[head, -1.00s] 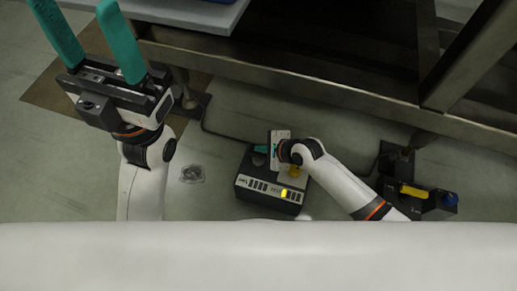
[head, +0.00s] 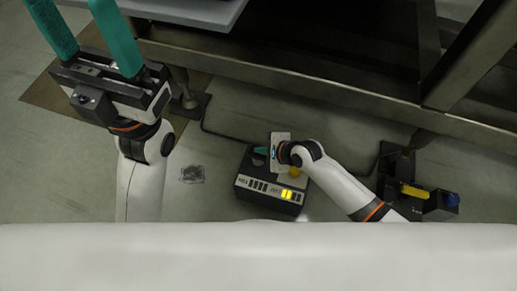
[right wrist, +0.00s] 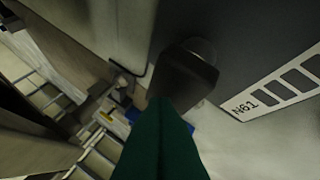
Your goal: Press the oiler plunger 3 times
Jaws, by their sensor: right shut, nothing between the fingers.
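The oiler is a dark box (head: 268,197) on the floor at the middle of the head view. Its front strip carries dark bars and lit yellow ones. A black knob (right wrist: 190,70), which looks like the plunger, stands on the unit in the right wrist view. My right gripper (head: 261,150) is over the box's top, pointing left, with its teal fingers shut and empty. In the right wrist view the shut fingertips (right wrist: 161,106) overlap the knob's lower edge; I cannot tell whether they touch it. My left gripper (head: 72,18) is open and empty at upper left.
A metal frame (head: 300,95) with a grey shelf (head: 190,10) runs behind the box. A dark device with a yellow part (head: 414,191) stands at right. A small clear or grey item (head: 192,174) lies on the floor left of the box.

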